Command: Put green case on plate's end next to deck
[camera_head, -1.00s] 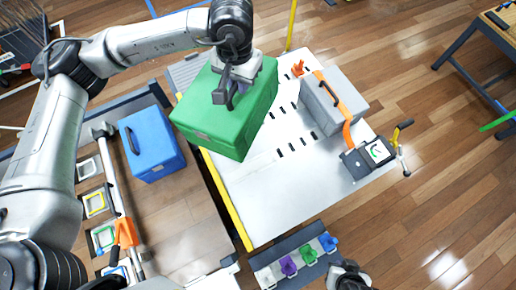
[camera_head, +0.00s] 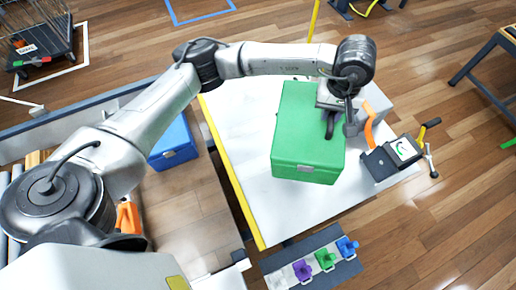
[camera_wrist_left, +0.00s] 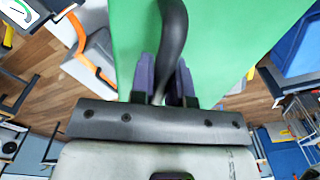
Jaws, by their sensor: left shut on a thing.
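The green case (camera_head: 305,150) is over the white plate (camera_head: 250,180), right of its yellow left edge. I cannot tell whether it touches the plate. My left gripper (camera_head: 332,122) is shut on the case's dark handle. The left wrist view shows the fingers (camera_wrist_left: 165,85) around the curved handle (camera_wrist_left: 175,40), with the green lid (camera_wrist_left: 230,35) beyond. A grey case (camera_head: 378,100) with an orange strap (camera_head: 369,130) is close to the green case's right side, partly hidden by my gripper. My right gripper is not in view.
A dark device with a white display (camera_head: 403,149) is at the plate's right edge. A blue case (camera_head: 173,145) stands left of the plate. A rack with several coloured clips (camera_head: 313,265) lies at the near side. The plate's left and near parts are clear.

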